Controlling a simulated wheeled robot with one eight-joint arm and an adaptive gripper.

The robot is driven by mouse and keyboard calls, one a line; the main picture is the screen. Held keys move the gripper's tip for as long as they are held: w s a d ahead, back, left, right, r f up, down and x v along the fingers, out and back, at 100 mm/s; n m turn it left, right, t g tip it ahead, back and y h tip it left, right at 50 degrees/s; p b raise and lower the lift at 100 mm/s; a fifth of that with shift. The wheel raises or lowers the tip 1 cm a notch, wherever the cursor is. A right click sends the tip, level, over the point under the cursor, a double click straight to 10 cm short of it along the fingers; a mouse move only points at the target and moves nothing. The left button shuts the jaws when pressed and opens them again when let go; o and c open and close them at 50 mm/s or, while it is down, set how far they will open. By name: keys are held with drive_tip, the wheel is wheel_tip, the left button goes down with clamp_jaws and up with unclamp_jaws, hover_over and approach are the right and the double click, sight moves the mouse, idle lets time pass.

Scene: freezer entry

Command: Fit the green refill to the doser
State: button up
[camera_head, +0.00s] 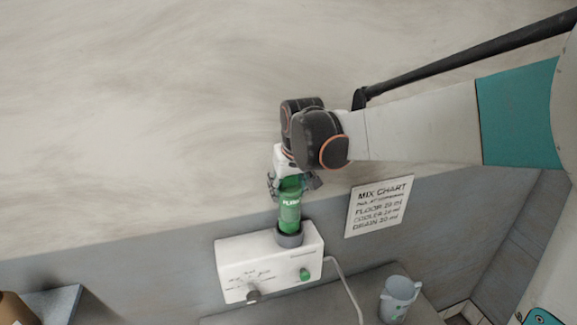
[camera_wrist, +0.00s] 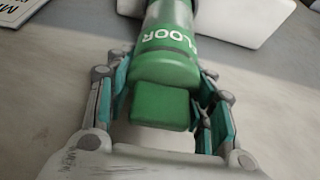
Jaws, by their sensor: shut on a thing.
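The green refill (camera_head: 289,213) is a green bottle with white lettering, upright over the doser in the head view. Its lower end meets the dark round collar (camera_head: 289,238) on top of the doser; whether it is fully seated I cannot tell. The white doser (camera_head: 262,266) has a dark knob and a green button on its front. My gripper (camera_head: 291,184) is shut on the upper end of the refill. In the wrist view the refill (camera_wrist: 165,58) reads "LOOR", and its green end block lies between the fingers of my gripper (camera_wrist: 162,95).
A mix chart (camera_head: 379,206) is on the wall to the right of the doser. A grey jug (camera_head: 399,298) stands on the grey surface at lower right. A pale cable (camera_head: 347,285) runs down from the doser. A brown object (camera_head: 14,308) is at lower left.

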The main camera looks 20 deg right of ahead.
drive_tip(key=shift+f+b, duration=1.15)
drive_tip(key=shift+f, duration=0.35)
